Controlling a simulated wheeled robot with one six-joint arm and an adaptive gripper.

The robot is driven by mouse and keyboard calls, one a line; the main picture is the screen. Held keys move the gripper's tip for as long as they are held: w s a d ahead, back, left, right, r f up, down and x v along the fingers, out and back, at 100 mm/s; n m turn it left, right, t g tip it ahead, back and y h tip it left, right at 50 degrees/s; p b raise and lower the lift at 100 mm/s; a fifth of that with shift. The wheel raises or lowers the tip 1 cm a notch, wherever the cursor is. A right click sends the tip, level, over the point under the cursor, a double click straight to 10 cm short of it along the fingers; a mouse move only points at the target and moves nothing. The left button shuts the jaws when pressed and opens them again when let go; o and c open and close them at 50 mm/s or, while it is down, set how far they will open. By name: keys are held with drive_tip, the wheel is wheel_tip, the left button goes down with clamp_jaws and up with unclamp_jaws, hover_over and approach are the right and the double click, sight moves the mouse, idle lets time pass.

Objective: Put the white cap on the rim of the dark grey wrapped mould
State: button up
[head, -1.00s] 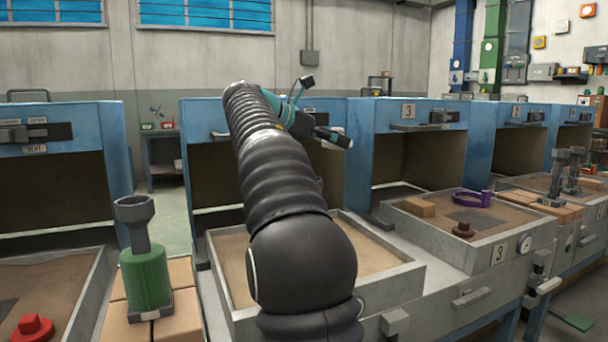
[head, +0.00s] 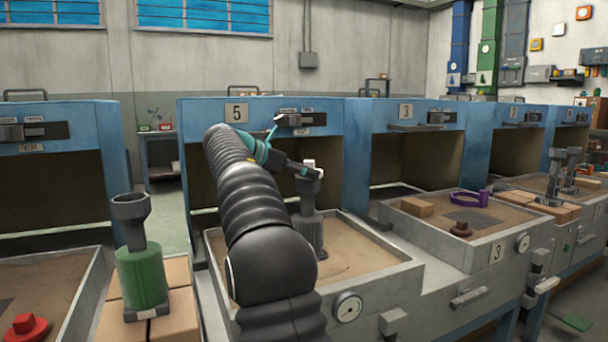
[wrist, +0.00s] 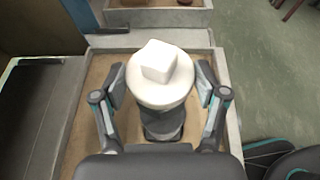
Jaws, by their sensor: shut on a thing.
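The white cap (wrist: 160,92), a round disc with a square knob, is held between the two fingers of my gripper (wrist: 161,84) in the wrist view. In the head view only a small white part of the cap (head: 309,163) shows at the end of my gripper (head: 303,169). The dark grey mould (head: 309,230) stands upright in the sand tray under station 5, right below the cap. Its body (wrist: 165,124) shows partly under the cap in the wrist view. The cap hides its rim there, and I cannot tell whether cap and rim touch.
A green mould (head: 142,275) stands on bricks at the left, near a red piece (head: 25,328). The tray (head: 396,285) has a gauge on its front. A tray at the right holds a brick (head: 417,206), a purple ring (head: 470,199) and a brown-red piece (head: 461,229).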

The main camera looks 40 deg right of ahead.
drive_tip(key=o, duration=1.1)
drive_tip(key=shift+o, duration=0.2)
drive_tip(key=shift+r, duration=0.1)
drive_tip(key=p+v, duration=0.1)
drive_tip(key=v, duration=1.1)
